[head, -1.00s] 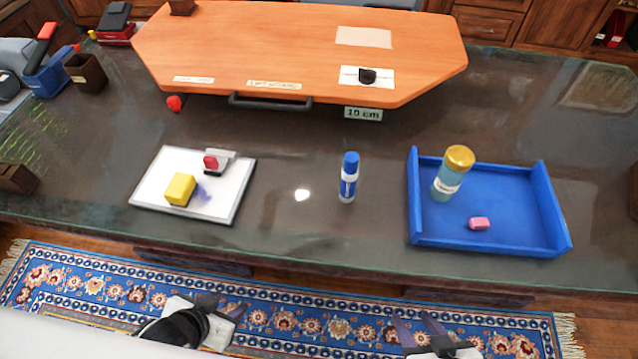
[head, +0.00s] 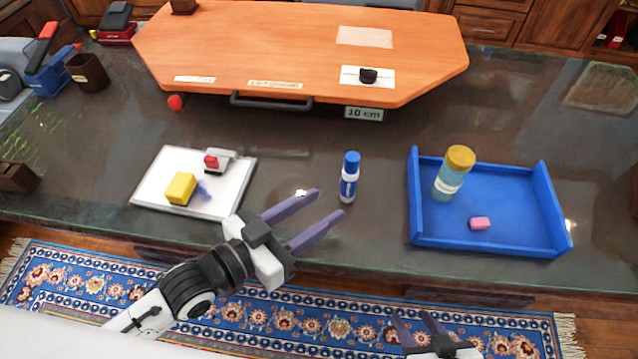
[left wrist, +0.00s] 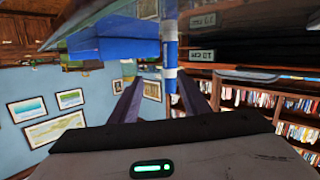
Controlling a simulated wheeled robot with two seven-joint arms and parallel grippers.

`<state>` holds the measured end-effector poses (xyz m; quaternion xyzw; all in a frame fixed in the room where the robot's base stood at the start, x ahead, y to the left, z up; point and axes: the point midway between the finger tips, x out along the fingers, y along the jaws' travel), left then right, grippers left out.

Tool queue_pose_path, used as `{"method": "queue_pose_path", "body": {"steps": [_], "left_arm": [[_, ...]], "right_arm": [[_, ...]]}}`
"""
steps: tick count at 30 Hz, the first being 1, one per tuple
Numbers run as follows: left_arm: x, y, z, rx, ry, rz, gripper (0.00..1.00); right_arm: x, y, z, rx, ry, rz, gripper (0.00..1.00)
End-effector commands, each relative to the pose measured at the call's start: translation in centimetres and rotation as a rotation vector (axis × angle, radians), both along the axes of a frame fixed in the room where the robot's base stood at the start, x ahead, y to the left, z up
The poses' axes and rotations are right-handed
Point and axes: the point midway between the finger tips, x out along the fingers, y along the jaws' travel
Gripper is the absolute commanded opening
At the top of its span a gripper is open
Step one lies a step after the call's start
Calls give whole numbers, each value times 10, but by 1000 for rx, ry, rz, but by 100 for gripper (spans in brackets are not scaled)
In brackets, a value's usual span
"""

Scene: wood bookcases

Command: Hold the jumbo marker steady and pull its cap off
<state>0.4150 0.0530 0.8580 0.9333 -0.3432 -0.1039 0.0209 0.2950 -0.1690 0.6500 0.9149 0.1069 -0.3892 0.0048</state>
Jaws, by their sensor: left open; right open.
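The jumbo marker (head: 348,180) stands upright on the dark counter, with a blue cap on top and a white and blue body. My left gripper (head: 330,204) is open and empty, its two purple fingers pointing at the marker from its lower left, a short gap away. In the left wrist view the marker (left wrist: 170,50) shows ahead, in line with the gap between the open fingers (left wrist: 158,92). My right gripper (head: 416,322) is open and empty at the bottom of the head view, in front of the counter edge.
A white board (head: 225,205) on the left carries a yellow block (head: 181,189) and a red-and-grey item (head: 217,161). A wooden board (head: 300,45) lies behind.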

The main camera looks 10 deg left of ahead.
Motion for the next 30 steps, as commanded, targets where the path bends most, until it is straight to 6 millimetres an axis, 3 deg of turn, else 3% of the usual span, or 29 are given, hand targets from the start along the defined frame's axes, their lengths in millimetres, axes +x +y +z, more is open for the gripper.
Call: {"method": "queue_pose_path", "body": {"steps": [3, 9, 24, 30], "left_arm": [[22, -1, 18, -20, -131, 27, 42], [36, -5, 30, -31, -213, 34, 42], [102, -58, 30, -30, -212, 34, 42], [119, -73, 30, -30, -211, 33, 42]], "right_arm": [[0, 0, 0, 0, 0, 0, 43], [0, 0, 0, 0, 0, 0, 43], [0, 0, 0, 0, 0, 0, 43], [0, 0, 0, 0, 0, 0, 43]]}}
